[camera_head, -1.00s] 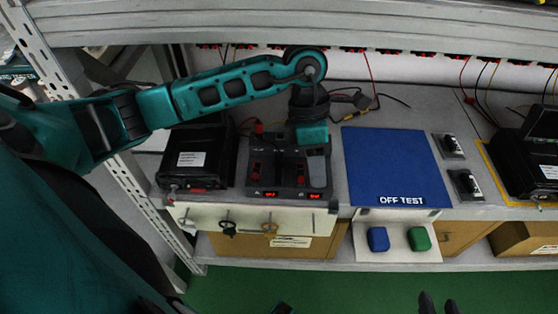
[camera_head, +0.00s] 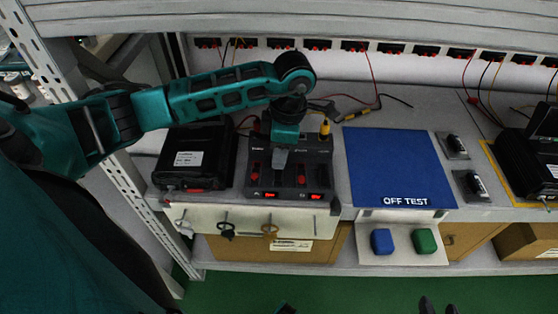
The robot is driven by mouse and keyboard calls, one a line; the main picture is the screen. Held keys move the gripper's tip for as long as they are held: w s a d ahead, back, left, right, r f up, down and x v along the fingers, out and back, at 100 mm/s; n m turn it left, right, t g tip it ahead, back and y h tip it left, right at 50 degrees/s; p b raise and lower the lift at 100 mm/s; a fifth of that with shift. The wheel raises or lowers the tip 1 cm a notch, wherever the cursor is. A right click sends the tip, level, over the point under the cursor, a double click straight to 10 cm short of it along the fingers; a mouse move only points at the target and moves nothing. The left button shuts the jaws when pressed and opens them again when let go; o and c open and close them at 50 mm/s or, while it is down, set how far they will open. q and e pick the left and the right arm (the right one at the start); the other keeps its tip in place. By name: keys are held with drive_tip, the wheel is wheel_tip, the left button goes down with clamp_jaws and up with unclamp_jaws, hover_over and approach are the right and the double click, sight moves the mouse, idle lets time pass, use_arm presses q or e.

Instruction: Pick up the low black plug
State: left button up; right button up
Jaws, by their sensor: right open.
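My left gripper (camera_head: 281,160) points down over the black two-channel tester (camera_head: 318,160), which has red displays and red switches. Its grey fingertip end is in front of the tester's middle; I cannot tell its opening. A yellow plug (camera_head: 325,130) stands upright at the tester's back right. A dark lead with a black and yellow connector (camera_head: 335,112) lies on the shelf behind. I cannot single out the low black plug; my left wrist hides part of the tester's back. My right gripper (camera_head: 438,303) shows only as two dark, separated tips at the bottom edge.
A black box (camera_head: 197,158) stands left of the tester. A blue OFF TEST mat (camera_head: 393,165) lies clear to its right, beside two small switch units (camera_head: 455,146). Blue (camera_head: 382,241) and green (camera_head: 425,241) buttons are below the mat. A metal post (camera_head: 85,115) stands left.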

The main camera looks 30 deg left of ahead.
use_arm(q)
drive_tip(key=shift+r, duration=0.1)
drive_tip(key=c, duration=0.6)
drive_tip(key=shift+r, duration=0.45)
drive_tip(key=r, duration=0.2)
drive_tip(key=shift+w+d+r+p, duration=0.2)
drive_tip(key=shift+d+r+p, duration=0.15)
drive_tip(key=shift+p, duration=0.05)
drive_tip(key=w+d, duration=0.3)
drive_tip(key=d, duration=0.2)
drive_tip(key=w+d, duration=0.3)
drive_tip(key=d, duration=0.1)
drive_tip(key=w+d, duration=0.3)
drive_tip(key=d, duration=0.2)
drive_tip(key=shift+d+b, duration=0.35)
